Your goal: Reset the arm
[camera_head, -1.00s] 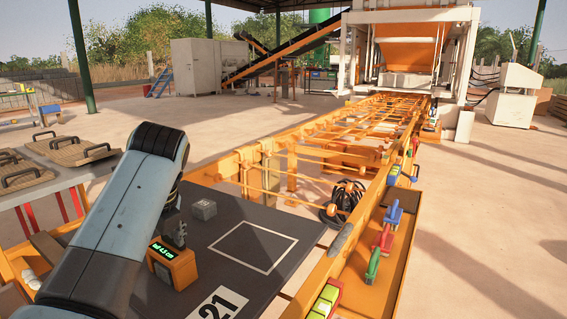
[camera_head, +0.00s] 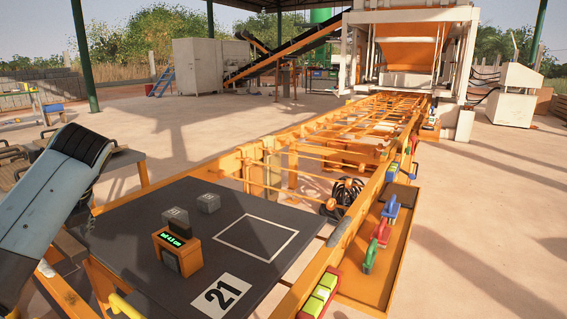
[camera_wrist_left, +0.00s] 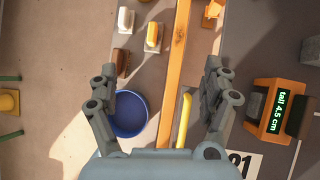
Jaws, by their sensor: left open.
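My left arm (camera_head: 50,195) comes in from the left in the head view, beside the dark table (camera_head: 130,225). Its gripper (camera_wrist_left: 160,73) shows in the left wrist view with the two fingers wide apart and nothing between them. An orange gauge (camera_head: 178,248) with a green display stands on the table. The gauge (camera_wrist_left: 265,108) also shows right of the fingers in the wrist view, reading "tall 4.5 cm". Two small grey blocks, one farther back (camera_head: 208,203) and one behind the gauge (camera_head: 175,216), sit on the table. My right gripper is not in view.
A white outlined square (camera_head: 256,238) and a "21" card (camera_head: 221,295) lie on the table. Below the gripper are a blue bucket (camera_wrist_left: 130,114), a yellow bar (camera_wrist_left: 185,118) and an orange beam (camera_wrist_left: 174,75). An orange conveyor frame (camera_head: 350,145) leads to the press.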

